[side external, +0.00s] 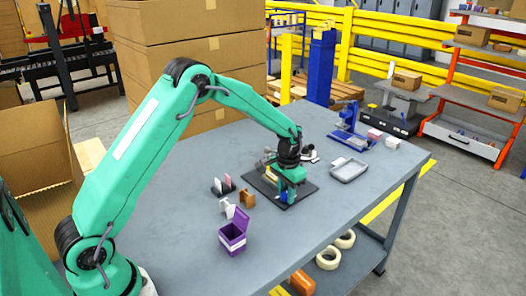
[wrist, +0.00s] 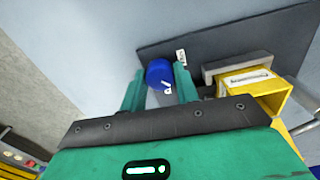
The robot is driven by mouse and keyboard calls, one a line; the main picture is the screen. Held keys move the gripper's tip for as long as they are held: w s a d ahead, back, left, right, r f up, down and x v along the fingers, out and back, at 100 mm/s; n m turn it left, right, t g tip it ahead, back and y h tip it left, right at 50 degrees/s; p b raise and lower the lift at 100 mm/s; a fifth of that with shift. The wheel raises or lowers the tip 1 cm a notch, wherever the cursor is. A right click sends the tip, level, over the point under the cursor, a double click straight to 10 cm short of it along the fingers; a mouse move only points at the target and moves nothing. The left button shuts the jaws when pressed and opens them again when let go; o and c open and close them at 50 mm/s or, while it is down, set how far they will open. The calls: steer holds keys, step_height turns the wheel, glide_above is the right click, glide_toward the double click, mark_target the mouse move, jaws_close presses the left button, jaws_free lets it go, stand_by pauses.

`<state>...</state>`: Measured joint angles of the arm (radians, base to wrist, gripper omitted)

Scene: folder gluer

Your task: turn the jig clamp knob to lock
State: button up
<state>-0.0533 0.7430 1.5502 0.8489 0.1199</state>
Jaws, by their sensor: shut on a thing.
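The clamp knob is blue and round with a white mark on it (wrist: 160,74), at the edge of the dark jig plate (wrist: 215,38) in the wrist view. My gripper (wrist: 160,88) is shut on the knob, with one green finger on each side of it. In the side external view my gripper (side external: 287,192) points down over the jig plate (side external: 262,186), and a bit of the blue knob shows between its fingers. A small white label (wrist: 181,57) sits beside the knob. A yellow box-shaped part (wrist: 262,92) stands on the jig by a grey bar (wrist: 237,68).
On the grey table (side external: 190,180) stand a purple open box (side external: 233,232), small white and brown pieces, a dark holder with cards (side external: 222,186), a grey tray (side external: 348,170) and a blue press (side external: 349,127). The table is clear around the jig's front right.

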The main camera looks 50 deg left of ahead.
mark_target(286, 193)
steer(key=m, duration=0.4)
steer(key=shift+m, duration=0.3)
steer(key=m, duration=0.3)
steer(key=shift+r, duration=0.1)
steer(key=shift+m, duration=0.4)
steer(key=o, duration=1)
steer(key=shift+c, duration=0.2)
step_height(286, 193, up, 7)
steer(key=shift+f, duration=0.1)
steer(key=shift+r, duration=0.45)
